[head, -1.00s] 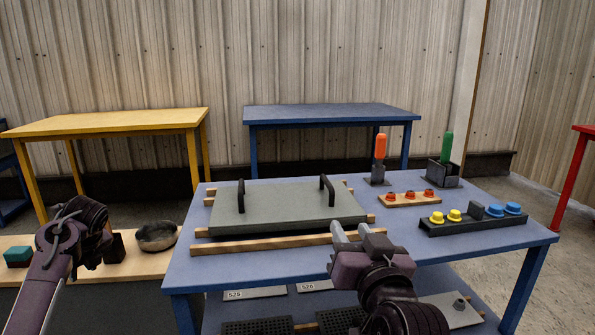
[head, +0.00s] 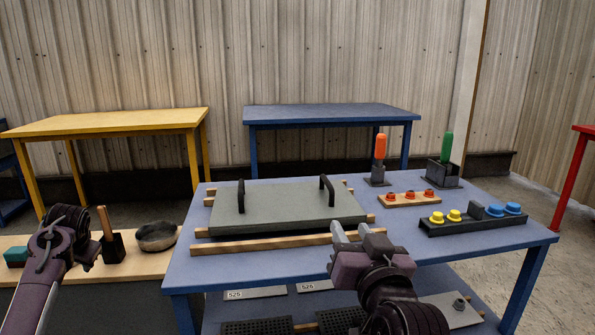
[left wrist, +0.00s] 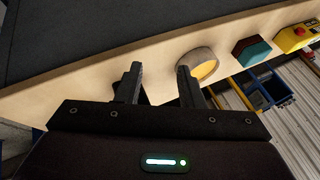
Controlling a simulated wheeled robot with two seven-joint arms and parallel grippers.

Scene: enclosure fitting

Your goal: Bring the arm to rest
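My left arm's dark wrist (head: 66,222) is at the lower left, above the wooden bench; its fingers are hidden in the head view. In the left wrist view my left gripper (left wrist: 158,82) has its two black fingers apart with nothing between them. My right gripper (head: 350,228) is at the front edge of the blue table, its pale fingertips apart and apparently empty. The grey panel with two black handles (head: 285,212) lies on wooden strips behind the right gripper.
A wooden-handled tool in a dark block (head: 111,245) and a round bowl (head: 157,236) stand on the wooden bench (head: 150,266). A teal block (head: 16,256) is at its left. Red, yellow and blue buttons and two upright handles occupy the blue table's right (head: 535,237).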

